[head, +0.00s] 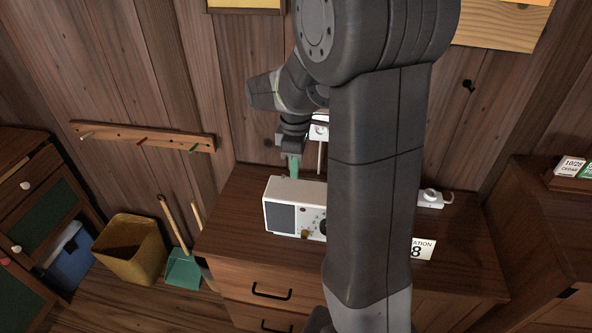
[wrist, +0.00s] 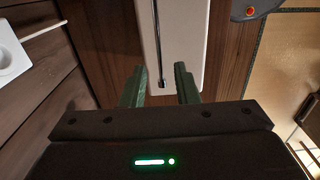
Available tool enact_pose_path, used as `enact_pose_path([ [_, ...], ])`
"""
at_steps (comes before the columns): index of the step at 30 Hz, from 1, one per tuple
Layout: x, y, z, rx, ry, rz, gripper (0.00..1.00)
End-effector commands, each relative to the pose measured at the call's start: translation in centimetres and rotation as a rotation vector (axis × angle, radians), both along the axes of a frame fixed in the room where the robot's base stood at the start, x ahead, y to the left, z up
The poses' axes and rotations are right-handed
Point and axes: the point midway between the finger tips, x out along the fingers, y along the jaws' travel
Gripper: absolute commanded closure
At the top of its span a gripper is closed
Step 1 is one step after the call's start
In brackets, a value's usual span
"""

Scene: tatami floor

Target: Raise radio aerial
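The white radio (head: 283,190) stands on top of the wooden drawer chest, its speaker and dials facing front; my arm hides its right part. In the wrist view the radio's pale top (wrist: 182,40) runs up the picture. The aerial (wrist: 158,45) shows there as a thin dark rod along that top, apparently lying flat, with one end near my fingers. My gripper (wrist: 160,86) is open, its green fingers apart on either side of that end, and no contact shows. In the head view my gripper (head: 294,165) points down at the radio's back left. The aerial cannot be made out there.
The chest top (head: 235,205) is bare left of the radio. A white device with a knob (head: 431,198) and a number card (head: 423,250) are to the right. The plank wall is close behind, with a peg rail (head: 145,137). A yellow bin (head: 130,250) stands on the floor.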

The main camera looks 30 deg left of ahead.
Motion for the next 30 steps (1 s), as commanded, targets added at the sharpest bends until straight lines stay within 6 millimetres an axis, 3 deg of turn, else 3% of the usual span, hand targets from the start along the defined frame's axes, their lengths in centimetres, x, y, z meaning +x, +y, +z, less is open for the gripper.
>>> enact_pose_path([
  [6, 0.0, 0.0, -2.0, -0.001, 0.001, 0.0, 0.72],
  [15, 0.0, 0.0, -2.3, 0.0, 0.0, -0.001, 0.72],
  [16, 0.0, 0.0, -2.3, 0.0, 0.0, -0.001, 0.74],
  [20, 0.0, 0.0, -2.3, 0.0, 0.0, -0.001, 1.0],
  [30, 0.0, 0.1, -2.1, 0.007, 0.001, -0.001, 1.0],
])
